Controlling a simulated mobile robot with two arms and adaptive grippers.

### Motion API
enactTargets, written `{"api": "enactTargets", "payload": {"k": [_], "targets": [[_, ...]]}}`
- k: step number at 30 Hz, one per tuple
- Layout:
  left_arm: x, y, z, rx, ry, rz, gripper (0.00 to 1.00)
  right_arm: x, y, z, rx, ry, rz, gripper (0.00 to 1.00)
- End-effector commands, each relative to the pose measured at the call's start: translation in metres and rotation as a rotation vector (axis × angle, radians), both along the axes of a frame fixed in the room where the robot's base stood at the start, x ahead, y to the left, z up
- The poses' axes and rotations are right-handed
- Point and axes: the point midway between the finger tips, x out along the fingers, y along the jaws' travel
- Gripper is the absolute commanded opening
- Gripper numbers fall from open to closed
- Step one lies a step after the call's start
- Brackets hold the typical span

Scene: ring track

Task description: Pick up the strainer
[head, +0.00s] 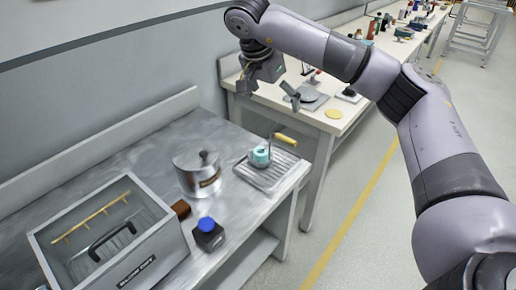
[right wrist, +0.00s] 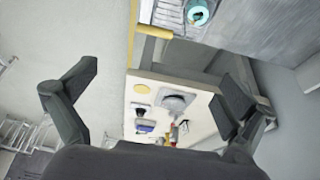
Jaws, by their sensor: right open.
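I cannot make out a strainer for certain. A yellow-handled tool (head: 286,139) is at the far end of a ribbed metal tray (head: 264,178), beside a teal round item (head: 260,158); its working end is too small to tell. The handle also shows in the right wrist view (right wrist: 154,33), near the teal item (right wrist: 199,13). My right gripper (head: 270,92) is open and empty, in the air above and behind the tray, near the second table. Its two spread fingers show in the right wrist view (right wrist: 160,90). My left gripper is in no view.
A metal pot (head: 196,177), a blue-capped dark bottle (head: 208,236) and a grey box (head: 148,262) with a yellow rack stand on the metal table (head: 130,160). A white table (head: 350,117) behind holds several small items. The floor to the right is clear.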

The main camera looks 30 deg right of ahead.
Motion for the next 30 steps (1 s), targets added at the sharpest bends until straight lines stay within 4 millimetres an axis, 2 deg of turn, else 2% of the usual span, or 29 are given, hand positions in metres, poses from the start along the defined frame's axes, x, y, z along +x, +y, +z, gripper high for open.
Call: {"api": "enactTargets", "payload": {"k": [2,4,9,13,17,24,30], "targets": [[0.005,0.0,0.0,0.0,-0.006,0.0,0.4,0.0,-0.005,-0.01,-0.002,0.005,-0.002,1.0],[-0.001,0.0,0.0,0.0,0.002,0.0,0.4,0.002,-0.009,-0.022,-0.002,0.007,-0.002,1.0],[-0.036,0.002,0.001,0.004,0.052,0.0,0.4,0.007,-0.022,-0.056,-0.002,0.007,-0.002,1.0],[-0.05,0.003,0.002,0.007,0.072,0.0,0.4,0.011,-0.031,-0.082,0.0,0.006,-0.002,1.0],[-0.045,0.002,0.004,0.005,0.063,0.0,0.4,0.014,-0.038,-0.101,0.0,0.004,-0.002,1.0],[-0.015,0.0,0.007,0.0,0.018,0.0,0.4,0.017,-0.042,-0.116,0.0,0.003,0.001,1.0],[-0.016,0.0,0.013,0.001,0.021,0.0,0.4,0.023,-0.048,-0.145,0.0,0.005,-0.001,1.0]]}}
